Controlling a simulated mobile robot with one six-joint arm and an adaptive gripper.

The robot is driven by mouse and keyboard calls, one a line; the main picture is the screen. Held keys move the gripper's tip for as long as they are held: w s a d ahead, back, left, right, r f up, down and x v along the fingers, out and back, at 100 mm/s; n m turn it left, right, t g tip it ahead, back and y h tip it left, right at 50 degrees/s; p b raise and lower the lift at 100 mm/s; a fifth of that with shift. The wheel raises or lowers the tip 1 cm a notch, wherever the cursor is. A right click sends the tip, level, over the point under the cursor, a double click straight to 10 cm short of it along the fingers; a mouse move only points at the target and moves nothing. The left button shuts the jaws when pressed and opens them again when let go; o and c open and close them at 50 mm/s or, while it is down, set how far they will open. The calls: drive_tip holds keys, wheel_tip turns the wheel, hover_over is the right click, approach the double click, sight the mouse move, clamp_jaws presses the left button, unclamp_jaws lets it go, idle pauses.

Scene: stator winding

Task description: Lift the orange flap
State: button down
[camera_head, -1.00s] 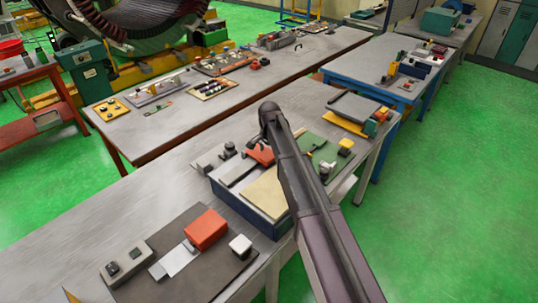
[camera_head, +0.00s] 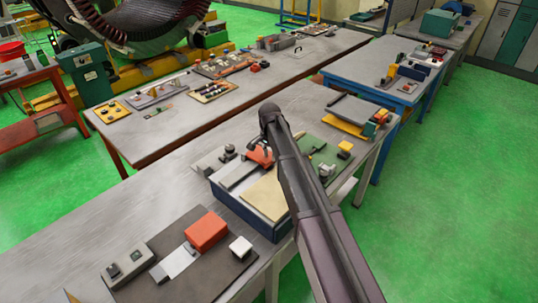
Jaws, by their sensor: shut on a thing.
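The orange flap (camera_head: 262,157) is a small orange-red piece on the blue-sided fixture box (camera_head: 238,204) on the near bench. It shows just left of my dark arm, and the arm covers part of it. My gripper (camera_head: 266,147) points down at the flap from the arm's end and is shut on it. The fingertips are small and partly hidden, so the exact grip on the flap's edge is unclear. How far the flap is tilted cannot be told.
A red block (camera_head: 206,231) and a grey switch box (camera_head: 127,266) stand at the front left.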

sight(260, 154)
drive_tip(key=shift+w+a+r+p, duration=0.15)
drive_tip(key=shift+a+r+p, duration=0.1)
drive_tip(key=shift+r, duration=0.2)
drive_tip(key=shift+w+a+r+p, duration=0.15)
drive_tip(key=shift+a+r+p, duration=0.1)
drive_tip(key=shift+r, duration=0.2)
drive_tip(key=shift+w+a+r+p, duration=0.4)
drive_tip(key=shift+a+r+p, duration=0.1)
drive_tip(key=shift+r+p, duration=0.15)
drive_tip(key=shift+w+a+r+p, duration=0.35)
drive_tip(key=shift+a+r+p, duration=0.1)
drive_tip(key=shift+r+p, duration=0.15)
drive_tip(key=c, duration=1.3)
unclamp_jaws()
drive_tip(key=shift+w+a+r, duration=0.1)
drive_tip(key=shift+w+a, duration=0.05)
drive_tip(key=shift+a, duration=0.05)
drive_tip(key=shift+o, duration=1.3)
drive_tip(key=shift+w+a+r+p, duration=0.2)
drive_tip(key=shift+w+a+p, duration=0.1)
drive_tip(key=shift+a+p, duration=0.1)
